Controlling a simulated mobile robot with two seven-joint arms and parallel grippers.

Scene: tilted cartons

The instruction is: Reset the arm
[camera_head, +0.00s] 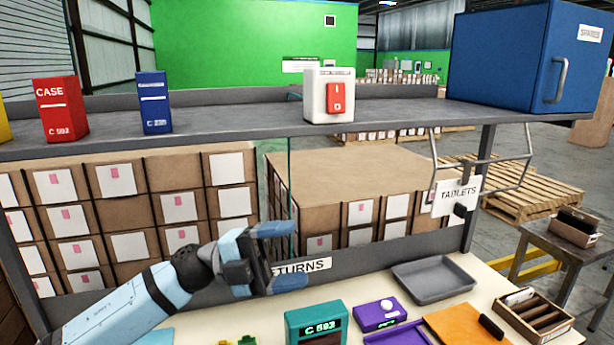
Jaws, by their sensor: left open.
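My left arm comes in from the lower left over the bench. Its gripper (291,256) is open and empty, with its two blue fingers one above the other and pointing right. It is in front of the returns sign (302,266), covering that sign's left end, and below the grey shelf. No object is between the fingers. My right gripper is not in view.
The shelf (230,128) holds a red carton (60,108), a blue carton (154,102), a white switch box (329,95) and a blue cabinet (510,60). The bench has a teal device (316,322), a purple device (379,315), a grey tray (432,280) and a divided wooden box (533,317).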

